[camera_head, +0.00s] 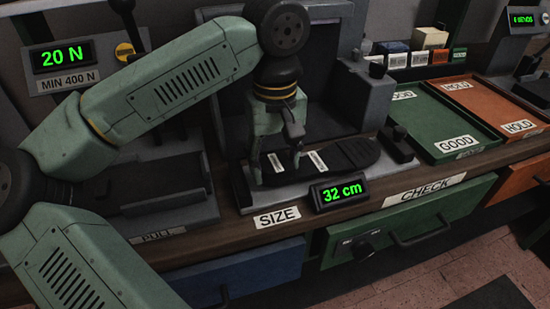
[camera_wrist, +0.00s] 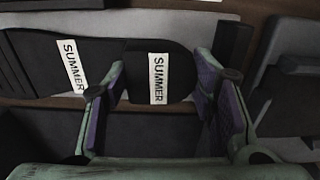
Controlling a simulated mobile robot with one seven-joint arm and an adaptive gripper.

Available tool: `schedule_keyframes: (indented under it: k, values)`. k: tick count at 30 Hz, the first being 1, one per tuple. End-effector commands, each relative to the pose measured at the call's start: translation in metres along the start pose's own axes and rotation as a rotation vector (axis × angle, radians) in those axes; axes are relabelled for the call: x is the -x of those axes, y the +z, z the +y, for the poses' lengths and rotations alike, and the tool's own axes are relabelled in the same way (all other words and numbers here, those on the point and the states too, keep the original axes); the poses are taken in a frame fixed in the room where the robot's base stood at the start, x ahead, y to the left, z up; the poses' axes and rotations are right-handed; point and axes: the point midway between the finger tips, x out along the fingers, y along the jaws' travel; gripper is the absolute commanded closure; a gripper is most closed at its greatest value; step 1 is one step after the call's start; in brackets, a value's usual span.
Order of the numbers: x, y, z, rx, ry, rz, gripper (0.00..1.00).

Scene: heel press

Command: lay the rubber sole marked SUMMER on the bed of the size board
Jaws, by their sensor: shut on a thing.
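The rubber sole (camera_head: 345,155) is black and lies along the bed of the size board (camera_head: 242,190), its rounded toe to the right. In the wrist view the sole (camera_wrist: 30,65) bears a white SUMMER label, and its heel block (camera_wrist: 185,75) bears a second one. My gripper (camera_head: 279,168) is over the heel end. I cannot tell whether the sole's underside touches the bed. The size display (camera_head: 339,192) reads 32 cm.
A green GOOD tray (camera_head: 425,110) and an orange HOLD tray (camera_head: 480,95) lie to the right. A grey pull fixture (camera_head: 165,205) with a 20 N display (camera_head: 65,55) stands at the left. Small boxes (camera_head: 430,38) stand behind the trays. Drawers (camera_head: 415,220) line the bench front.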

Motion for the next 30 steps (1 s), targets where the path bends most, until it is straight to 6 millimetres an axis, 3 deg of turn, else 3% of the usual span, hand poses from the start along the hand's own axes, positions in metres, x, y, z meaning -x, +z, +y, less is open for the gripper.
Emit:
schedule_keyframes:
  k: [30]
  values:
    - [-0.0084, 0.0, 0.0002, 0.0, 0.001, 0.0, 0.87]
